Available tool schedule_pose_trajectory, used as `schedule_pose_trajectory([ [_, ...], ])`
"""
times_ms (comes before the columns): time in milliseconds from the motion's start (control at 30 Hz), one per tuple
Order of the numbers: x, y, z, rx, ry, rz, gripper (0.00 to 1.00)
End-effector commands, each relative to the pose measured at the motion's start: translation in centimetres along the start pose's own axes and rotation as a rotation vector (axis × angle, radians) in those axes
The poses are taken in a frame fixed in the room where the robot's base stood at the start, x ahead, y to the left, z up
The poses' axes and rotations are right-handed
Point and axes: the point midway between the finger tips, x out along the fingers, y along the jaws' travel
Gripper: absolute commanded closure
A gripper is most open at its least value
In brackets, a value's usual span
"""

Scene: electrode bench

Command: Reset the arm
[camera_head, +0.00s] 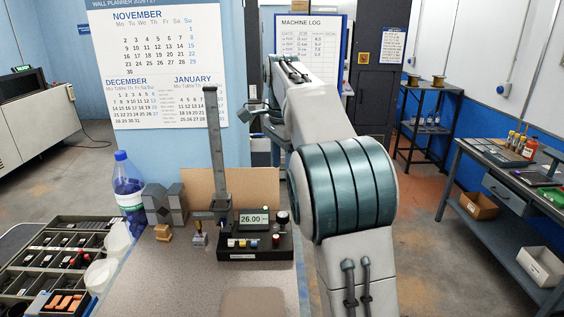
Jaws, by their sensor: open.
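My arm rises from the bottom right of centre, past a large teal joint, to a pale grey upper link that reaches up and away in front of the machine log. Small dark teal parts, probably of my wrist, show just left of the upper link, in front of the wall's edge. My gripper's fingers cannot be made out; the arm hides what lies behind it. The arm stands to the right of the height gauge (215,150) and its display box (254,243), which reads 26.00. I see nothing held.
The bench top (190,290) carries a blue-capped bottle (129,190), grey blocks (164,205) and a small wooden block (162,233). A sorting tray (52,222) lies at left. A workbench (490,187) and a shelf rack (428,122) stand at right, with open floor before them.

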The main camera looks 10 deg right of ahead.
Motion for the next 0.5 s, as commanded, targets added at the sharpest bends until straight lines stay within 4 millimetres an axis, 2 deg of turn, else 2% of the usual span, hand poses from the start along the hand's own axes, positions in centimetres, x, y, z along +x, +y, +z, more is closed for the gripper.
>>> schedule_pose_trajectory([
  [133,-0.1,0.6,0.0,-0.024,-0.003,-0.009,0.47],
  [233,-0.2,2.0,0.0,-0.084,-0.008,-0.028,0.47],
  [500,0.8,8.2,1.0,-0.369,0.000,-0.108,0.47],
])
